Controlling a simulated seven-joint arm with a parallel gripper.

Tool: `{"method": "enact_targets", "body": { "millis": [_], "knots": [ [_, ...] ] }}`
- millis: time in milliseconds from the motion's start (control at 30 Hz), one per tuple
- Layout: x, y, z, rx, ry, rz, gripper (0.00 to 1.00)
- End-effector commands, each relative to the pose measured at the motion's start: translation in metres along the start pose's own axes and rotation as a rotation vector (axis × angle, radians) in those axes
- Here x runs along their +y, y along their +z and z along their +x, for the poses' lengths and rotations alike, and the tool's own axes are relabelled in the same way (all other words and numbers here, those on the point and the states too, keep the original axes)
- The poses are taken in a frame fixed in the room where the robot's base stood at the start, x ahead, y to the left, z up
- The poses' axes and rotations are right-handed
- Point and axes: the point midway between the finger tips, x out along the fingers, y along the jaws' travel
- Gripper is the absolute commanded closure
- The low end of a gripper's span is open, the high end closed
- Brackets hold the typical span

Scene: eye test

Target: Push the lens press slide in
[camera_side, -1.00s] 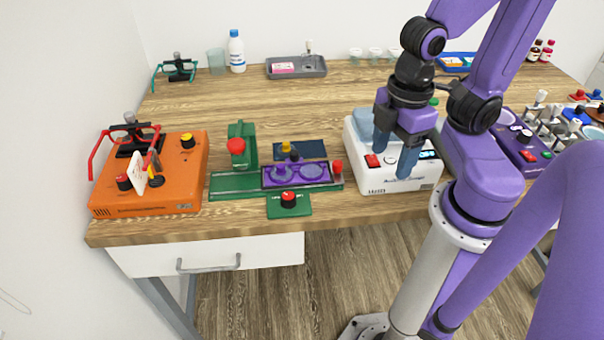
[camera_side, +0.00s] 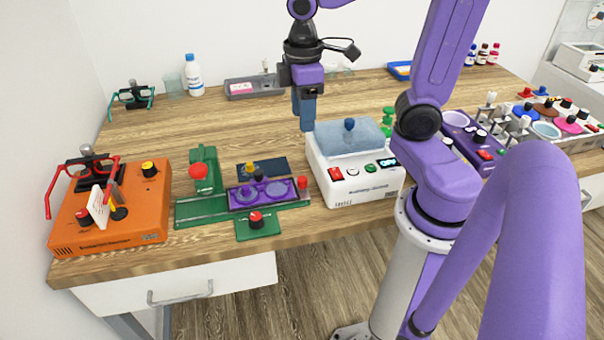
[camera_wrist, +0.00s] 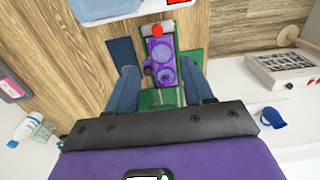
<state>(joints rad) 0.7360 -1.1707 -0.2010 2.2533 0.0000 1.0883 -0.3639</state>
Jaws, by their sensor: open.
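The green lens press (camera_side: 205,170) stands near the table's front edge, with a red ball (camera_side: 198,171) on its upright. Its slide (camera_side: 262,193), a purple tray with two round lens seats, sits on the right part of the green rail (camera_side: 192,213), apart from the upright. A red knob (camera_side: 302,183) is at the slide's right end. In the wrist view the slide (camera_wrist: 162,72) shows between the fingers, red knob (camera_wrist: 157,30) at top. My gripper (camera_side: 306,118) is open and empty, raised above the table behind and right of the slide. It hides the press's upright in the wrist view.
A white machine (camera_side: 355,190) with a grey-blue lid stands close right of the slide. An orange box (camera_side: 110,215) with red glasses stands left.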

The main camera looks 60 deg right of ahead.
Motion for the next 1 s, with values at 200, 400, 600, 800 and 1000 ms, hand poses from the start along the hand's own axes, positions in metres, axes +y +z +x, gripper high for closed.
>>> {"method": "enact_targets", "body": {
  "millis": [200,400,600,800,1000],
  "knots": [
    [0.007,0.0,0.004,-0.005,-0.002,0.014,0.48],
    [0.006,0.001,0.032,-0.008,-0.003,0.014,0.48],
    [0.006,0.001,0.067,-0.008,-0.003,0.013,0.48],
    [0.006,0.001,0.098,-0.007,-0.003,0.013,0.48],
    [0.006,0.001,0.125,-0.007,-0.003,0.013,0.48]
  ]
}}
